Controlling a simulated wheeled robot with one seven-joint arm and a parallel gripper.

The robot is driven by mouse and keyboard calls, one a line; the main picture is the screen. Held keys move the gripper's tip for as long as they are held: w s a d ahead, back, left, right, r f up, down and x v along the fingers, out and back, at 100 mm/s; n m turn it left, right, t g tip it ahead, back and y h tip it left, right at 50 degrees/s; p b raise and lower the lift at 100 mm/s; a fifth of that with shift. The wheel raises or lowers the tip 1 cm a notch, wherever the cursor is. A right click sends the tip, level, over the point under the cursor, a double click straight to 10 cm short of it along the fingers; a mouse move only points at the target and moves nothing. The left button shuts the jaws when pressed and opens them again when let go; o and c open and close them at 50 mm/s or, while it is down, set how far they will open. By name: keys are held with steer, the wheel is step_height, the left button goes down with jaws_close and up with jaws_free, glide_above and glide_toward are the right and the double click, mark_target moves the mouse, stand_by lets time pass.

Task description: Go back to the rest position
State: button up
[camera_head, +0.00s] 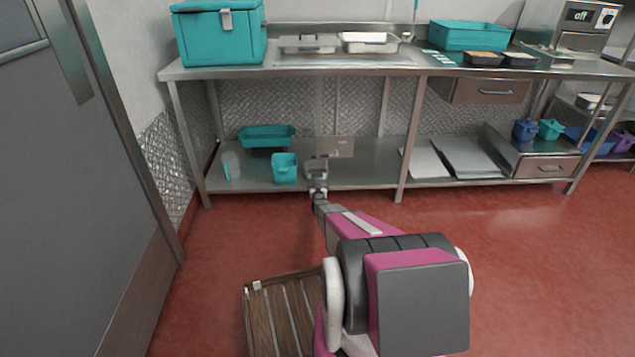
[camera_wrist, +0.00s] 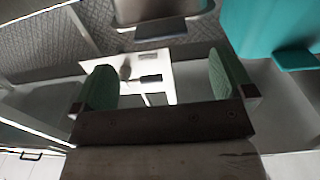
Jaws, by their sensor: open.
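My gripper (camera_head: 317,172) is at the end of my outstretched arm, in front of the lower shelf of the steel table. In the wrist view its two green finger pads stand wide apart (camera_wrist: 164,82), with nothing held between them. A pale panel with a dark fitting shows behind the gap between the pads. In the head view my arm hides part of the floor and of the wooden slatted platform.
The steel table (camera_head: 372,70) spans the back. Its lower shelf (camera_head: 370,165) holds a teal tray (camera_head: 266,136), a teal container (camera_head: 285,168) and a clear jug (camera_head: 231,165). A door (camera_head: 60,200) is at the left. The wooden slatted platform (camera_head: 268,318) lies below. Red floor is clear at right.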

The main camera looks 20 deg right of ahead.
steer(key=shift+v, duration=1.25)
steer(key=s+a+r+n+g+y, duration=0.15)
steer(key=s+a+r+g, duration=0.25)
steer(key=s+a+r, duration=0.4)
steer(key=s+a+r+g+y, duration=0.2)
steer(key=s+a+r+g, duration=0.25)
steer(key=s+r, duration=0.55)
steer(key=s+a+r+g, duration=0.3)
steer(key=s+r, duration=0.3)
steer(key=s, duration=0.5)
steer(key=s+a+r+n+g, duration=0.1)
steer(key=s+a+r+g, duration=0.2)
steer(key=s, duration=0.9)
steer(key=s+a+r+g+y, duration=0.1)
steer(key=s+a+r+g, duration=0.2)
steer(key=s+r, duration=0.6)
steer(key=s, duration=0.3)
steer(key=shift+r, duration=0.2)
steer(key=shift+s+a+n, duration=0.1)
steer(key=shift+n, duration=0.15)
